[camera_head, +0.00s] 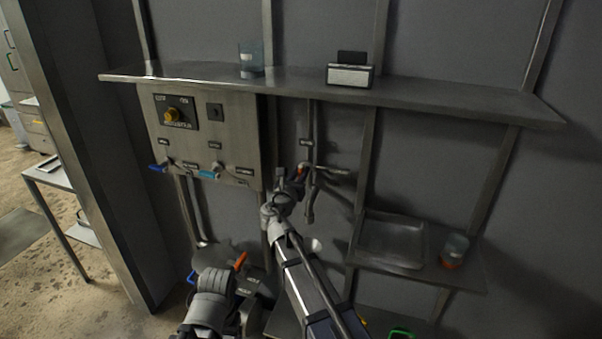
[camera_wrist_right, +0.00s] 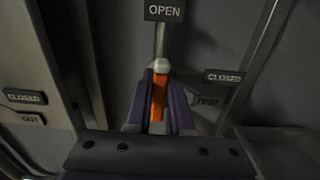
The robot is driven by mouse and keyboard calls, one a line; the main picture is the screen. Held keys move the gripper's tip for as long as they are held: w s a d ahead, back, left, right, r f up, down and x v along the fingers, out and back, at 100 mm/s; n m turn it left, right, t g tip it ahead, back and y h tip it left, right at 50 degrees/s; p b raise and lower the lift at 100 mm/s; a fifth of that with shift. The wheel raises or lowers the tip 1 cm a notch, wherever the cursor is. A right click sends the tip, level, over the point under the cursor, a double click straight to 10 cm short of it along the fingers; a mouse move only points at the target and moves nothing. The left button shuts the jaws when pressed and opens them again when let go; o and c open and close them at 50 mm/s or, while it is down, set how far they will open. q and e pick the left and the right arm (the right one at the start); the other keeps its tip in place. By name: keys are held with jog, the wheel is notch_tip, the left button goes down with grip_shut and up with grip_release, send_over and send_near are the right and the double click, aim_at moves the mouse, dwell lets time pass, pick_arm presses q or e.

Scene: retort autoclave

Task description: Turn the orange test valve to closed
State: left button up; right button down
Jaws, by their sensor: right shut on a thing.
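The orange test valve handle (camera_wrist_right: 158,97) stands upright in the right wrist view, in line with the OPEN plate (camera_wrist_right: 165,11) above it. The CLOSED plate (camera_wrist_right: 224,77) is to its right, above the TEST plate (camera_wrist_right: 208,101). My right gripper (camera_wrist_right: 160,88) is shut on the handle, one finger on each side. In the head view my right gripper (camera_head: 298,178) is at the wall pipes, and only a small orange bit of the handle (camera_head: 301,171) shows. My left wrist (camera_head: 211,284) is low at the left; its fingers cannot be made out.
A long shelf (camera_head: 440,96) runs above. A lower shelf with a tray (camera_head: 392,243) and a jar (camera_head: 454,250) is at right. Another orange handle (camera_head: 240,261) is near my left wrist.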

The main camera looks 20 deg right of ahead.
jog(key=shift+m, duration=0.3)
jog(key=m, duration=0.4)
jog(key=shift+s+d+f, duration=0.1)
jog(key=shift+s+d, duration=0.05)
jog(key=shift+d, duration=0.05)
jog(key=m, duration=0.4)
jog(key=shift+s+d+f+m, duration=0.1)
jog(key=shift+d+f+m, duration=0.05)
jog(key=shift+m, duration=0.15)
jog(key=shift+s+d+f+m+b, duration=0.1)
jog(key=shift+f+m+b, duration=0.1)
jog(key=shift+m, duration=1.2)
jog(key=shift+w+f+m+b, duration=0.1)
jog(key=shift+m+b, duration=0.1)
jog(key=shift+m, duration=1.2)
jog(key=shift+s+d+f+m+b, duration=0.1)
jog(key=shift+m+b, duration=0.1)
jog(key=shift+m, duration=1.2)
jog(key=c, duration=0.8)
grip_release()
jog(key=shift+a, duration=0.1)
